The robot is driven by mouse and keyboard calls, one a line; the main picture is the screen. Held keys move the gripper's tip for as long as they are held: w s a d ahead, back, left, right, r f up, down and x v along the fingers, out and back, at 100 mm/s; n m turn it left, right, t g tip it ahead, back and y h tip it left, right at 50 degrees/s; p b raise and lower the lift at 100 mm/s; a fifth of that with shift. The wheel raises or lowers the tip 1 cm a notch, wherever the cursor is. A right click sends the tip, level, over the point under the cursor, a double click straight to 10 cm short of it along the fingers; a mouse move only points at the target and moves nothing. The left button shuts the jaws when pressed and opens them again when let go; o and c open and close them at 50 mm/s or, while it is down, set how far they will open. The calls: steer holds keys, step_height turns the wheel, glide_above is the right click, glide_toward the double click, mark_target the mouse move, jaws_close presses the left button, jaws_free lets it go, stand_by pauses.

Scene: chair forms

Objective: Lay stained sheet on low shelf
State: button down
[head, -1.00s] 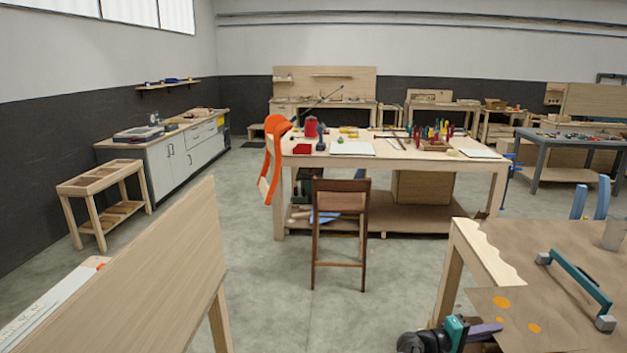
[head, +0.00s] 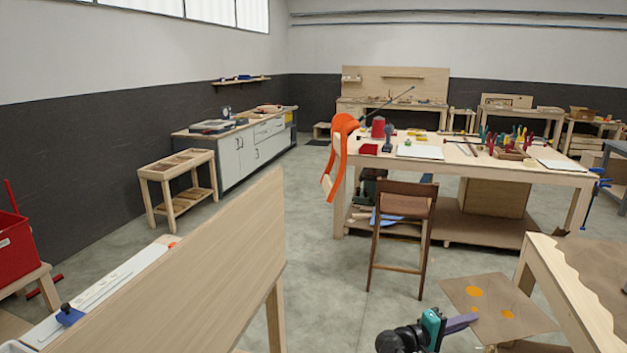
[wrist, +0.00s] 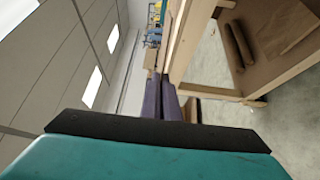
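The stained sheet (head: 490,325) is brown with several orange spots and hangs in the air beside the right-hand table. My gripper (head: 468,322), teal with purple fingers, is shut on its left edge in the head view. In the wrist view the purple fingers (wrist: 163,95) lie close together; I cannot make out the sheet there. A low wooden stand (head: 178,163) with a lower shelf (head: 180,207) stands at the left. The middle workbench also has a low shelf (head: 480,232) with things on it. I cannot tell which shelf the task means.
A tilted wooden panel (head: 190,275) fills the near left. A paper-covered table (head: 580,265) is at right. Open concrete floor (head: 325,260) lies between them.

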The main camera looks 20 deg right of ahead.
steer(key=w+a+n+t+y+b, duration=0.1)
steer(key=w+a+n+t, duration=0.15)
steer(key=w+a, duration=0.55)
steer(key=w+a+n+t, duration=0.1)
steer(key=w+a+t, duration=0.2)
steer(key=a, duration=0.9)
steer(key=w+a+n+t+y, duration=0.1)
steer(key=a+n+t, duration=0.1)
steer(key=a, duration=1)
steer(key=w+a+r+n+t+y+b, duration=0.1)
steer(key=w+a+n+t, duration=0.1)
steer(key=a, duration=1)
steer(key=shift+w+t+y, duration=0.3)
steer(key=shift+t+y, duration=0.1)
steer(key=shift+t, duration=0.35)
